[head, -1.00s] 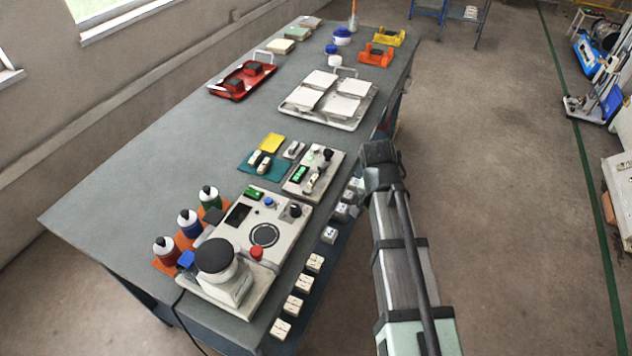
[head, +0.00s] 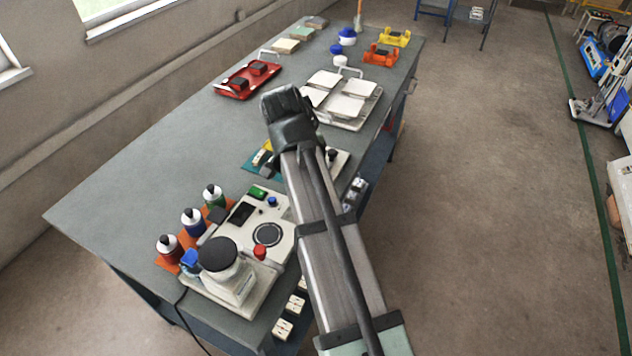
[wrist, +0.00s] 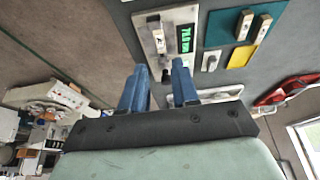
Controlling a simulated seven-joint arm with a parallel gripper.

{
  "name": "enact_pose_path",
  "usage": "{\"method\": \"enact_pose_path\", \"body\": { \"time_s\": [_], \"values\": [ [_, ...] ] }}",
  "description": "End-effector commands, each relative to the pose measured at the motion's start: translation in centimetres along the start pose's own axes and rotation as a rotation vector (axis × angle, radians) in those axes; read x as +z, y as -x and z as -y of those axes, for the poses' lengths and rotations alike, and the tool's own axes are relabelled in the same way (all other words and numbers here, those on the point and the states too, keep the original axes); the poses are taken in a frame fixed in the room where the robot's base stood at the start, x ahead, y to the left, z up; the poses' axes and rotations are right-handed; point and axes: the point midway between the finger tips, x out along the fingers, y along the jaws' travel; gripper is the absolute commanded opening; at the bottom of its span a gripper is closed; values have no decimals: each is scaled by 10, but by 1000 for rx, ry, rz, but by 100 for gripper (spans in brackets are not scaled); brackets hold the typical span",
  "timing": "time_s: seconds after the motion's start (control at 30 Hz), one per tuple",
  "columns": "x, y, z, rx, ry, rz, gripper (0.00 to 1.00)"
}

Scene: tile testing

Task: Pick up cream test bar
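Two cream bars with dark middles, (wrist: 244,25) and (wrist: 261,26), lie side by side on a teal mat (wrist: 275,8) at the upper right of the wrist view. In the head view my arm hides most of the mat (head: 248,163); one cream bar (head: 262,156) partly shows. My gripper (wrist: 160,76) is open and empty in the wrist view, its two blue fingers apart. The bars are beyond the fingertips and to their right. In the head view my gripper's end is over the bench, and its fingertips cannot be made out.
A tester plate with a green display (wrist: 185,40) is just beyond my fingertips. A yellow pad (wrist: 241,56) and a small grey block (wrist: 211,60) are beside the mat. A red tray (head: 235,90), a white tile tray (head: 372,108) and a larger machine (head: 277,215) stand on the bench.

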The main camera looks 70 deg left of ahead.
Motion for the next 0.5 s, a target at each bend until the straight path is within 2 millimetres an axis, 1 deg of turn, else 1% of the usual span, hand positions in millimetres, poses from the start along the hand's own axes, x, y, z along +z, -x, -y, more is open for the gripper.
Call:
{"method": "enact_pose_path", "body": {
  "time_s": [0.03,0.2,0.33,0.5],
  "values": [
    [0,-9,0,1,0,1,30],
    [0,-33,0,1,0,1,30],
    [0,-44,0,1,0,1,30],
    [0,-49,0,0,0,0,30]
  ]
}}
